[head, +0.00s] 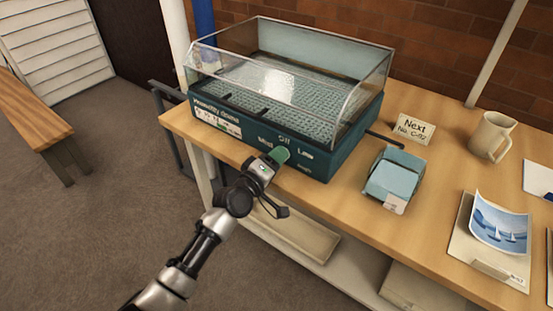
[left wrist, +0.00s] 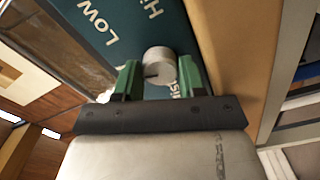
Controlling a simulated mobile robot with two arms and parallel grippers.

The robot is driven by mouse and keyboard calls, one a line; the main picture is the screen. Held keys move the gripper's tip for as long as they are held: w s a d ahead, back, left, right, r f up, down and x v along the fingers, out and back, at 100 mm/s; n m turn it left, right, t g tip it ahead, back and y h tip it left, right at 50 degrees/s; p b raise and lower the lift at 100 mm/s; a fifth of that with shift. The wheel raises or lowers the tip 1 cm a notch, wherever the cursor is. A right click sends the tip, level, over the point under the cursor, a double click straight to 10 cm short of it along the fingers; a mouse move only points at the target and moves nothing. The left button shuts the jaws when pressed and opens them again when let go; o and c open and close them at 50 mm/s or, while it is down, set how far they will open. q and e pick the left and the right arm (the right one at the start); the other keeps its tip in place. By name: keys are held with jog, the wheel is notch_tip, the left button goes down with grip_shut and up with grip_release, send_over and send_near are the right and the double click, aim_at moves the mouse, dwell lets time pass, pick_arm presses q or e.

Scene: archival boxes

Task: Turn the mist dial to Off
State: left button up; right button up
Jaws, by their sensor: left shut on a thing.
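The humidity box (head: 300,150) is a dark teal case with a clear lid, standing on the wooden table. Its front carries the words Mist, Off and Low around the dial area. In the left wrist view the mist dial (left wrist: 160,62) is a round pale grey knob with a dark mark toward its left side; which label the mark faces I cannot tell. My left gripper (head: 277,156) is at the front panel, and its green fingers (left wrist: 160,80) are shut on the dial, one on each side. In the head view the gripper hides the dial. My right gripper is not in view.
On the wooden table (head: 345,226), right of the box, are a blue-topped small box (head: 393,178), a "Next" card (head: 414,128), a mug (head: 492,136) and a sailboat picture (head: 498,226). A low shelf holds a tray (head: 292,230). A bench (head: 30,112) stands at left.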

pick_arm(q)
jog(key=shift+f+n, duration=0.1)
jog(key=shift+n, duration=1)
jog(key=o, duration=0.7)
jog(key=shift+c, duration=0.2)
jog(key=v, duration=1.1)
jog(key=shift+p, duration=0.4)
